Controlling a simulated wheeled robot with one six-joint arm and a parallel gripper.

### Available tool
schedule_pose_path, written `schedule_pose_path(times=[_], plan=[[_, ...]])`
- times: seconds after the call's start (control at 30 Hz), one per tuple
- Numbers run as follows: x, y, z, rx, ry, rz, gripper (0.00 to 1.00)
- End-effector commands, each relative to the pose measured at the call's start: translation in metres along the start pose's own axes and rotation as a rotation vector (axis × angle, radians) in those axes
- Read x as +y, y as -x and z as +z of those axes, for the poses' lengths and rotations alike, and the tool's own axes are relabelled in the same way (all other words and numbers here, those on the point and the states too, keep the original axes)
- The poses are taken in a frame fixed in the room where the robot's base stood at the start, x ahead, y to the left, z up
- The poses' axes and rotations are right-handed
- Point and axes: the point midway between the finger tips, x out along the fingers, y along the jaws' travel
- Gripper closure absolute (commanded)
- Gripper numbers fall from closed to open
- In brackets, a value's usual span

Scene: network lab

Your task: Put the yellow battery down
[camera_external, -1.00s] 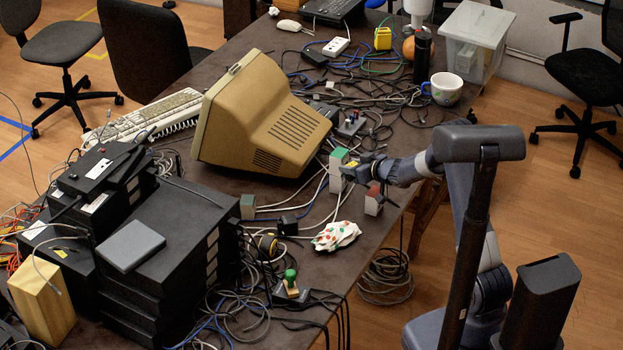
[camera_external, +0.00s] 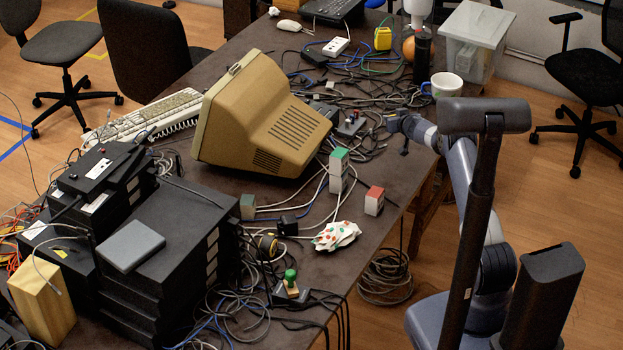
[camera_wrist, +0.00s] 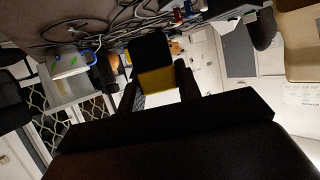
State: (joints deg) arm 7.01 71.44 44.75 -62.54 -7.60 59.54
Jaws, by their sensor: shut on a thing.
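The yellow battery (camera_wrist: 157,80), yellow with a black part, sits between the two fingers of my gripper (camera_wrist: 160,92) in the wrist view. My gripper is shut on it. In the external view my gripper (camera_external: 397,127) is over the right part of the table (camera_external: 345,262), right of the beige monitor and near the white mug. The battery's yellow side cannot be made out there. Whether it touches the table or cables cannot be told.
Tangled cables (camera_external: 345,112) cover the table around my gripper. A beige monitor (camera_external: 262,118) is to the left, a white mug (camera_external: 446,85) to the right. A green-topped block (camera_external: 338,172) and a red-topped block (camera_external: 374,201) stand nearer.

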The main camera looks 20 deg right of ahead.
Motion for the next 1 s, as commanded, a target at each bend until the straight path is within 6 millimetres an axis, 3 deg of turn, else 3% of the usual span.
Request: schedule_pose_path(times=[0.33, 0.63, 0.83, 1.0], plan=[[0.003, -0.021, 0.048, 0.001, -0.002, 0.006, 0.96], [0.003, -0.028, 0.064, 0.001, -0.001, 0.006, 0.96], [0.003, -0.038, 0.089, 0.0, -0.002, 0.006, 0.96], [0.003, -0.039, 0.091, 0.002, -0.001, 0.005, 0.96]])
